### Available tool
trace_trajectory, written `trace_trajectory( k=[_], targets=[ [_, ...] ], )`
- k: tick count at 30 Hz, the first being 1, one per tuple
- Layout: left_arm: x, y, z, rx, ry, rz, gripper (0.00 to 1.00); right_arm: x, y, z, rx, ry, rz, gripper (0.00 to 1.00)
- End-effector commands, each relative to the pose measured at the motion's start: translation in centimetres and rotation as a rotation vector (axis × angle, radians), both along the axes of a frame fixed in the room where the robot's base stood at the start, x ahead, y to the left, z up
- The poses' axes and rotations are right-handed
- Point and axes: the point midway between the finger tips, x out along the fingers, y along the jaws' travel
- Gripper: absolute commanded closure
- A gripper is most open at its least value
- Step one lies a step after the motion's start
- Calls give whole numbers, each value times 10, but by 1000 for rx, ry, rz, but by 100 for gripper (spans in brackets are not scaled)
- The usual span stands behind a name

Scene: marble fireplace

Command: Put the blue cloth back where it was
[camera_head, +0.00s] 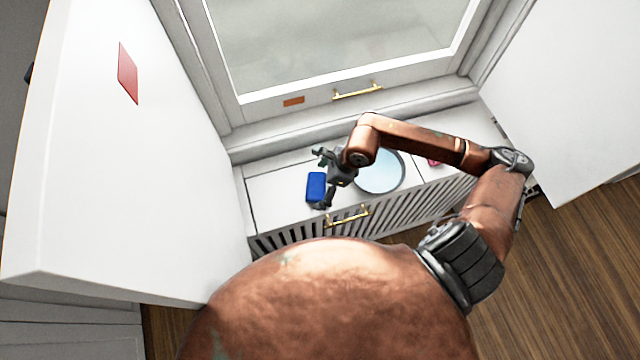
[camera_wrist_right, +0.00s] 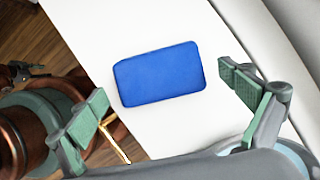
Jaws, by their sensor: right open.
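The blue cloth (camera_head: 316,186) looks like a small flat rounded block lying on the white ledge (camera_head: 265,190), near its left end. In the right wrist view the cloth (camera_wrist_right: 160,74) lies flat, ahead of and between the two fingers. My right gripper (camera_head: 321,178) is open, with its fingers spread to either side of the cloth. In the wrist view the green-padded fingertips of the right gripper (camera_wrist_right: 165,98) stand apart from the cloth, with white surface showing between. My left gripper does not show in the head view.
A round pale-blue plate (camera_head: 380,171) lies right of the cloth, partly behind my right arm. A small pink item (camera_head: 433,162) lies further right. A white open door (camera_head: 130,170) stands at left, another white panel (camera_head: 570,90) at right. A window with a gold handle (camera_head: 357,92) is behind.

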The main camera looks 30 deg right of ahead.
Motion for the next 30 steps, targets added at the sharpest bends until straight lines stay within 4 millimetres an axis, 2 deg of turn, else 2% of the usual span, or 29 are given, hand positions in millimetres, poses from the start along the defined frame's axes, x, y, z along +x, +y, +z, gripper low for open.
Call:
trace_trajectory(
  k=[8, 21, 25, 30],
  targets=[
    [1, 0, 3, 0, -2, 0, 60, -1, -3, 9, -3, -2, 0, 4],
    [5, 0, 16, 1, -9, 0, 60, -22, -31, 88, -3, -1, -1, 4],
    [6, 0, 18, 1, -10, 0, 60, -26, -36, 103, -2, -1, -1, 4],
    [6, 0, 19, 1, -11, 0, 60, -28, -38, 112, 0, 0, 0, 4]
  ],
)
